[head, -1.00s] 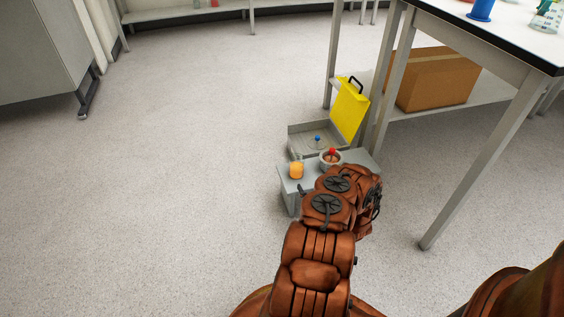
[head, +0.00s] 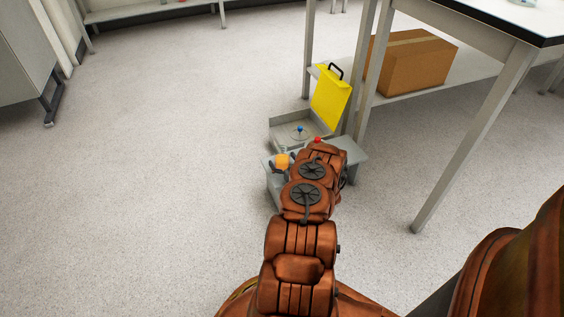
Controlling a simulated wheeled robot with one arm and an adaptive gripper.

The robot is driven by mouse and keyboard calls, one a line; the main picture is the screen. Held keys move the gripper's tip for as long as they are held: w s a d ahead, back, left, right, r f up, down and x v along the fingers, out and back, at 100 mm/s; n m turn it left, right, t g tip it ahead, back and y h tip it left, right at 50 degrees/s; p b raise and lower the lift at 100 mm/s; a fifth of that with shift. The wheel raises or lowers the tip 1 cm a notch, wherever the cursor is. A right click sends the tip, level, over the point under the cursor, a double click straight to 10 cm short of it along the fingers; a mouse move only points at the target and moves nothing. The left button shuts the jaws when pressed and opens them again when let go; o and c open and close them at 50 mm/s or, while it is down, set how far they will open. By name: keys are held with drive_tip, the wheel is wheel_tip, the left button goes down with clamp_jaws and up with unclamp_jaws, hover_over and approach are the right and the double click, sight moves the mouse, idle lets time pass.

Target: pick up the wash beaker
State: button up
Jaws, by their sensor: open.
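A small container with orange contents (head: 282,161), which may be the wash beaker, stands on a low grey stand (head: 272,181). No label can be read, so I cannot tell for sure. My arm comes up from the bottom and hides the right part of the stand top.
A red-topped item (head: 318,140) shows just behind my arm. A table leg (head: 470,140) stands at right. The left floor is clear.

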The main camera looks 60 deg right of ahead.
drive_tip(key=shift+c, duration=0.2)
drive_tip(key=c, duration=1.4)
drive_tip(key=shift+r, duration=0.1)
drive_tip(key=shift+c, duration=0.2)
